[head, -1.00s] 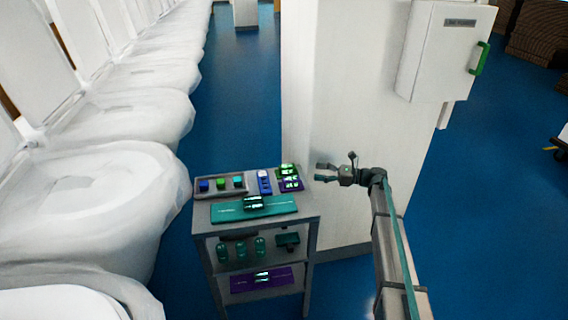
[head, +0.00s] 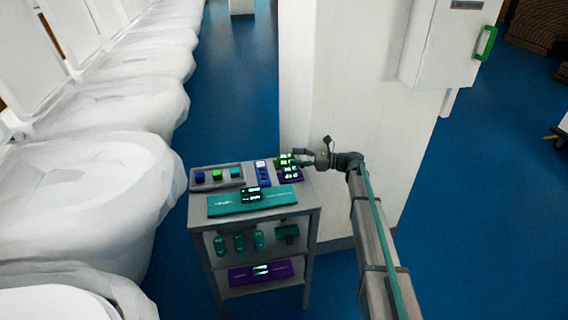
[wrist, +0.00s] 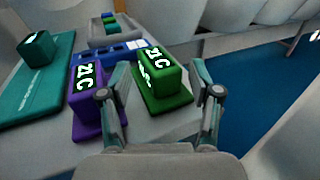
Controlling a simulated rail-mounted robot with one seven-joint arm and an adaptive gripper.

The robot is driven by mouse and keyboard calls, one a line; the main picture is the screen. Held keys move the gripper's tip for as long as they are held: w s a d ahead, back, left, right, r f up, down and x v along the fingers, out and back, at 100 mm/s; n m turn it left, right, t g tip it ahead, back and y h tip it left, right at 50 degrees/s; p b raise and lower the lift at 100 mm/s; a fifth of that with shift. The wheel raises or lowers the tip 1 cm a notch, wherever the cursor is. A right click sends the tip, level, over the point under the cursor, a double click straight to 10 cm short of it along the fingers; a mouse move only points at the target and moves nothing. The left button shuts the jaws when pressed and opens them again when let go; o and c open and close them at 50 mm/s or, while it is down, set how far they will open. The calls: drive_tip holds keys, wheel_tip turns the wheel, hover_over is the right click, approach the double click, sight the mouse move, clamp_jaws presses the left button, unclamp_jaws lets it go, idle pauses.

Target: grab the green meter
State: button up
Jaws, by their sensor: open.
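The green meter (wrist: 160,80) is a small block with a lit display on a green base. In the wrist view it stands between the two open fingers of my gripper (wrist: 160,100), which reach along its sides; I cannot tell whether they touch it. In the head view the green meter (head: 284,160) is at the back right corner of the cart top, partly hidden by my gripper (head: 303,158). A similar purple meter (wrist: 86,92) stands just left of it, close to my left finger. It also shows in the head view (head: 290,174).
A white pillar (head: 365,130) rises behind the cart.

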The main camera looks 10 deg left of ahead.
drive_tip(key=shift+w+a, duration=0.15)
drive_tip(key=shift+a, duration=1.05)
clamp_jaws()
drive_tip(key=shift+r, duration=0.1)
